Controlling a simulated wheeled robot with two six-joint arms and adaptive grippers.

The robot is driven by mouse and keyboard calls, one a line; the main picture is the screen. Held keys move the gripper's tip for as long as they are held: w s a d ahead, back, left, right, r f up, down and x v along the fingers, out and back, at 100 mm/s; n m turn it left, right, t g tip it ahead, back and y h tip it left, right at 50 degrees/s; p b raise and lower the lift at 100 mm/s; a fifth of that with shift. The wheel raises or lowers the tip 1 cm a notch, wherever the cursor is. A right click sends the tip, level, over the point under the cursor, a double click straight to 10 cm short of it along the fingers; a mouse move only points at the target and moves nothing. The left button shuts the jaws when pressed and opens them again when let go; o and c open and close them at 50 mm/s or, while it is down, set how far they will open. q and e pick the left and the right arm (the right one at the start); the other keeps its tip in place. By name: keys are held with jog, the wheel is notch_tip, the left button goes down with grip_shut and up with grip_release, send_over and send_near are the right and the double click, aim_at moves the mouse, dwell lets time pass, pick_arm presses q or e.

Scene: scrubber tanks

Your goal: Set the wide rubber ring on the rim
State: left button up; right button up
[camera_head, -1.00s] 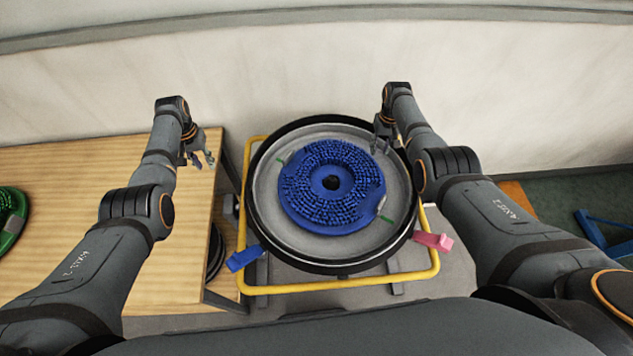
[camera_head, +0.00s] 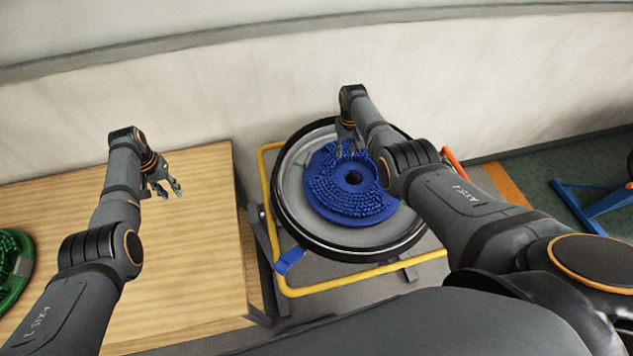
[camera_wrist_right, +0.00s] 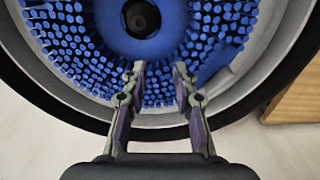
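The round tank (camera_head: 293,205) has a wide black rubber ring (camera_head: 352,254) around its rim. The ring looks seated along the visible front, and part of it is hidden by my right arm. A blue bristled disc brush (camera_head: 326,205) lies inside the tank. My right gripper (camera_head: 347,152) is over the far part of the brush. In the right wrist view the gripper (camera_wrist_right: 155,72) is open and empty, above the bristles, with the black ring (camera_wrist_right: 75,117) passing below its fingers. My left gripper (camera_head: 177,190) is open and empty above the wooden table.
The tank stands in a yellow tubular frame (camera_head: 345,278) with a blue clamp (camera_head: 289,260) at its front left. A wooden table (camera_head: 195,240) on the left carries a green brush (camera_head: 12,275). A blue stand (camera_head: 590,210) is at the right. A pale wall closes the back.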

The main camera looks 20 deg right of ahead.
pick_arm(q)
jog(key=shift+d+r, duration=0.1)
jog(key=shift+d, duration=0.45)
pick_arm(e)
notch_tip(320, 180, up, 12)
pick_arm(q)
jog(key=shift+a, duration=0.15)
pick_arm(e)
jog(key=shift+a, duration=0.15)
